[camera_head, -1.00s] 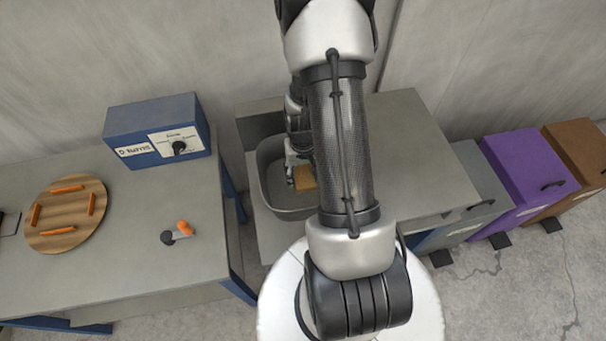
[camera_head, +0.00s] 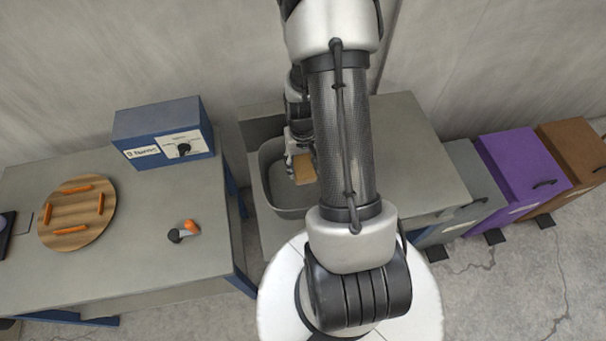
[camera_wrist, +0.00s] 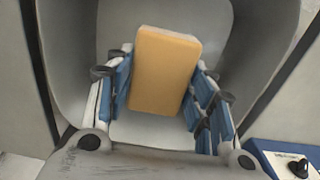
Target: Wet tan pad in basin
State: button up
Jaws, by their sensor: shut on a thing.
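The tan pad (camera_wrist: 163,75) is a rectangular block between the two fingers of my gripper (camera_wrist: 160,85) in the wrist view. My gripper is shut on it. The grey basin (camera_wrist: 70,50) surrounds the pad and fingers in that view. In the head view the pad (camera_head: 305,172) shows as a small tan patch inside the basin (camera_head: 290,208), beside my gripper (camera_head: 292,165). My arm hides the basin's right part. I cannot tell whether the pad touches the basin floor, and no water can be made out.
A blue control box (camera_head: 162,135) with a black knob stands on the grey bench (camera_head: 130,260) at left. A round wooden board (camera_head: 75,235) with orange pieces and a small orange-and-black tool (camera_head: 185,231) lie there. Grey, purple (camera_head: 515,170) and brown (camera_head: 572,150) bins stand at right.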

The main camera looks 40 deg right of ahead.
aim_at(302, 165)
jog(key=shift+r+p, duration=1.95)
jog(key=shift+r, duration=0.9)
jog(key=shift+r, duration=0.1)
notch_tip(302, 165, up, 4)
jog(key=p, duration=0.3)
dwell(0.6)
